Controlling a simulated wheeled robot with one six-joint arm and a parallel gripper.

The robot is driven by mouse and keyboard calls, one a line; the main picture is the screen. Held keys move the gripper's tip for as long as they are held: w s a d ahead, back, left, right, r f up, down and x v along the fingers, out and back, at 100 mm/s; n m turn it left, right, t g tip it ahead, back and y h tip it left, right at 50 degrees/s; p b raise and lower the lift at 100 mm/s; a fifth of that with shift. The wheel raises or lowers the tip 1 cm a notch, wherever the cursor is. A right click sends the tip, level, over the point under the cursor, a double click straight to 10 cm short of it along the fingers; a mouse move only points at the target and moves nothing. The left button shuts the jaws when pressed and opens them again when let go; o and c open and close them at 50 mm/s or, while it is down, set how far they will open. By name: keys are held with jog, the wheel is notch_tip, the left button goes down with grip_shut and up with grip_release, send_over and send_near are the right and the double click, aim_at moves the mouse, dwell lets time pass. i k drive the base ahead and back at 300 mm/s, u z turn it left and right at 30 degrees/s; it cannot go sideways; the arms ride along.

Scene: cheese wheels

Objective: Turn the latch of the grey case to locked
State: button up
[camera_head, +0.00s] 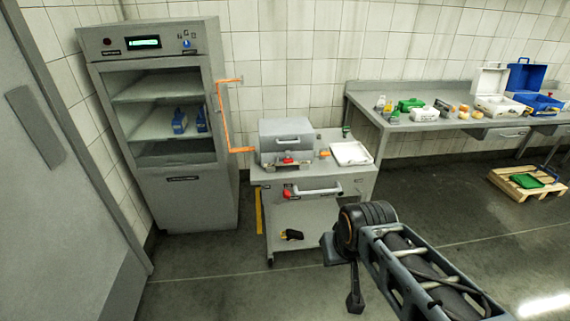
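The grey case (286,134) sits closed on top of a grey cart, left of the middle of the view. A small red part (288,160), which looks like its latch, shows low on the case's front. It is too small to tell which way the latch is turned. My arm reaches in from the lower right, in front of the cart and well apart from the case. Its dark end, which seems to be my gripper (355,298), hangs low over the floor. Its fingers cannot be made out clearly, and I see nothing held.
The cart (312,217) has a drawer with a handle and red part. A white tray (351,153) lies on its right side. A glass-fronted cabinet (165,125) stands left, with an orange pipe (224,115) beside it. A bench (455,122) holds several items. Floor before the cart is open.

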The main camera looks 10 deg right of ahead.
aim_at(287, 160)
jog(key=k, duration=0.6)
jog(key=u, duration=0.7)
jog(key=i, duration=1.9)
jog(key=z, duration=0.45)
